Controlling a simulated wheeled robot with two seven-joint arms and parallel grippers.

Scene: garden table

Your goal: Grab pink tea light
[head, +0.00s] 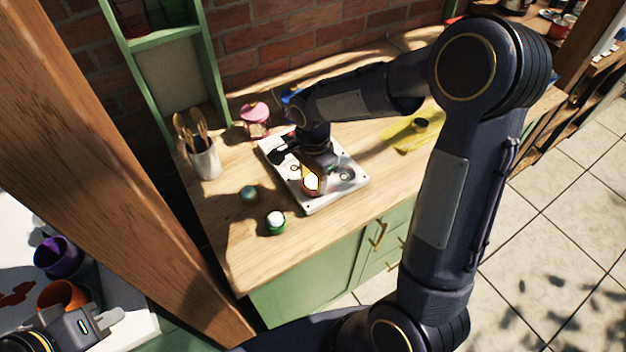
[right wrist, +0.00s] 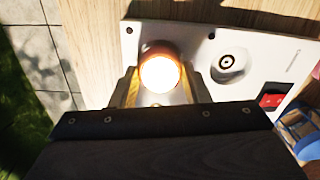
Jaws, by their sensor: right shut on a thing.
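My right gripper (head: 314,176) is low over a white hob plate (head: 349,186) on the wooden counter. In the right wrist view its two fingers (right wrist: 160,88) are shut on a small round tea light (right wrist: 160,73) with a bright, lit top and an orange-pink rim. The glare hides most of its colour. In the head view the tea light (head: 311,183) shows as a glowing spot at the fingertips. I cannot tell whether it touches the plate. My left gripper (head: 108,320) is at the lower left, away from the counter; its finger opening is unclear.
A pink-lidded jar (head: 255,120) and a cup of wooden utensils (head: 205,160) stand behind the hob. A green cup with a white ball (head: 276,222) and a dark round object (head: 248,193) are left of it. A yellow cloth (head: 408,135) lies right.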

